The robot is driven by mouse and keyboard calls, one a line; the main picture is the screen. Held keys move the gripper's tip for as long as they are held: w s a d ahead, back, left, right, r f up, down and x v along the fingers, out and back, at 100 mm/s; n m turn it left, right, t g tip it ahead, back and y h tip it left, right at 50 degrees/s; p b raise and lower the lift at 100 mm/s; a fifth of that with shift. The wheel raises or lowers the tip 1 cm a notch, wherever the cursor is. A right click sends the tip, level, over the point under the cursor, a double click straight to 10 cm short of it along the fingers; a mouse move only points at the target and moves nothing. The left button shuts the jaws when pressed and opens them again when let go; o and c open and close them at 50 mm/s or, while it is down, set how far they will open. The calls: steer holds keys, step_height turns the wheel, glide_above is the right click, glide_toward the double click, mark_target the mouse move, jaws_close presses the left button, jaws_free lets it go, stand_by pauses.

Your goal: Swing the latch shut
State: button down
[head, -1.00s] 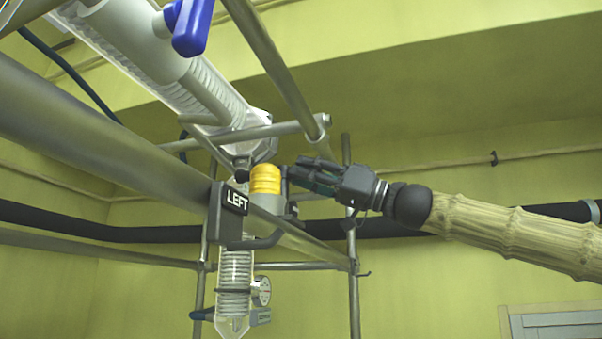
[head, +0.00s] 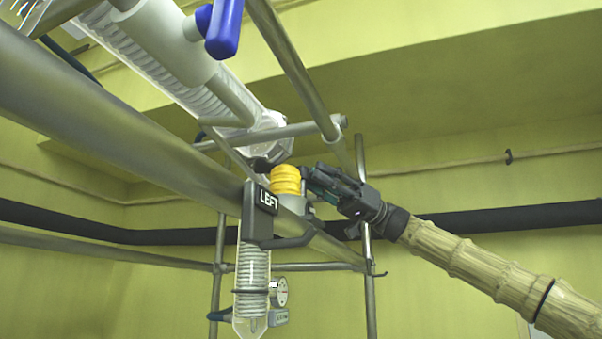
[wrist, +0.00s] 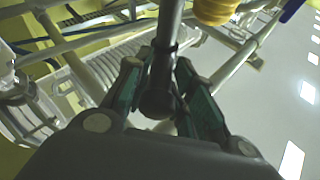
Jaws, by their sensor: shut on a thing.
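My gripper (head: 308,176) is just right of a yellow ribbed cap (head: 286,181) in the head view. In the wrist view my gripper (wrist: 158,100) has its green-padded fingers on either side of a dark bar (wrist: 166,50) with a rounded end, and is shut on it. I take this bar for the latch's handle; its far end runs out of the picture at the top. In the head view the gripped part is hidden by the fingers. The yellow cap also shows at the top of the wrist view (wrist: 213,10).
A thick steel rail (head: 130,125) crosses on the left. A bracket marked LEFT (head: 257,213) hangs there, with a dark bent handle (head: 287,241). A blue handle (head: 224,28), glass coil tubes (head: 252,265) and a steel upright (head: 368,270) are close by. Room is free at right.

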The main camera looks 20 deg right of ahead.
steer(key=shift+w+a+f+n+g+h+p, duration=0.1)
steer(key=shift+w+n+g+h+p, duration=0.3)
steer(key=shift+g, duration=0.7)
steer(key=shift+w+a+r+n+g+h+p, duration=0.2)
steer(key=shift+n+g+p, duration=0.25)
steer(key=shift+n+g, duration=0.5)
steer(key=shift+w+d+f+n+g+h+p, duration=0.15)
steer(key=shift+n+g+h+p, duration=0.3)
steer(key=shift+g, duration=0.8)
steer(key=shift+f, duration=0.1)
steer(key=c, duration=1.5)
jaws_free()
steer(key=shift+o, duration=1.1)
steer(key=shift+w+d, duration=0.15)
steer(key=shift+d, duration=0.05)
steer(key=shift+a, duration=0.1)
